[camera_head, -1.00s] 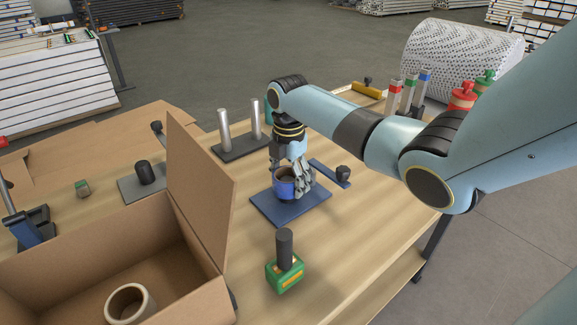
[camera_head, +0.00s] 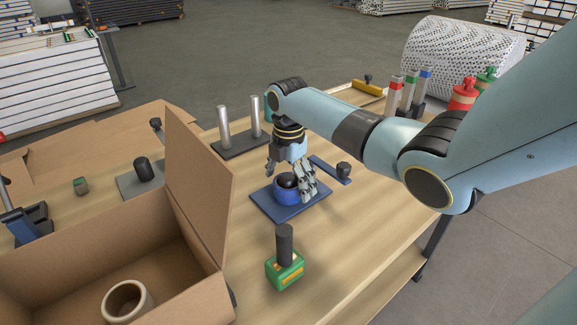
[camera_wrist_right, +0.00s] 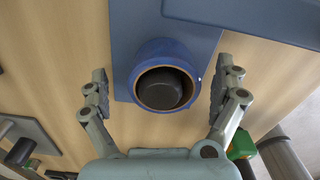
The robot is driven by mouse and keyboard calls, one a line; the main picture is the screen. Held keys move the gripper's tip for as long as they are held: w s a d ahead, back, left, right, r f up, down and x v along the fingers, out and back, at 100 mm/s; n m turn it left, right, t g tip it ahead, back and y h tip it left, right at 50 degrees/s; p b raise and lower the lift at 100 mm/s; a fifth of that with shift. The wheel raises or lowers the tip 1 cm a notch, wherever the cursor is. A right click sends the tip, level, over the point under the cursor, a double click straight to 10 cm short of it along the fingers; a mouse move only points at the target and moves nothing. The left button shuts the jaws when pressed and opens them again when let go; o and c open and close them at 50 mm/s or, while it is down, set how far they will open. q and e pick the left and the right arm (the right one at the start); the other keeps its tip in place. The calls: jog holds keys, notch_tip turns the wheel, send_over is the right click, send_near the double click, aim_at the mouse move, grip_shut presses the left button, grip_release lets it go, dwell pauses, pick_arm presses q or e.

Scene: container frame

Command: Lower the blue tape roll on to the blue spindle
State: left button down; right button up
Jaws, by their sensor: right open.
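The blue tape roll (camera_head: 287,196) sits low on the blue base plate (camera_head: 262,208) of the spindle. The dark top of the spindle (camera_head: 287,181) shows inside the roll's ring. The right wrist view shows the roll (camera_wrist_right: 143,56) around the dark post (camera_wrist_right: 163,89), on the blue plate (camera_wrist_right: 122,30). My right gripper (camera_head: 290,185) is above and around the roll, with its fingers (camera_wrist_right: 160,95) spread wide on either side and apart from it. My left gripper is not in view.
An open cardboard box (camera_head: 202,190) with a beige roll (camera_head: 127,300) inside stands at front left. A green block with a dark post (camera_head: 285,272) stands in front. A two-post rack (camera_head: 245,145) is behind, and a grey plate with a post (camera_head: 128,188) is left.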

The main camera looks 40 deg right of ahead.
notch_tip(320, 180, up, 12)
dwell(0.6)
dwell(0.5)
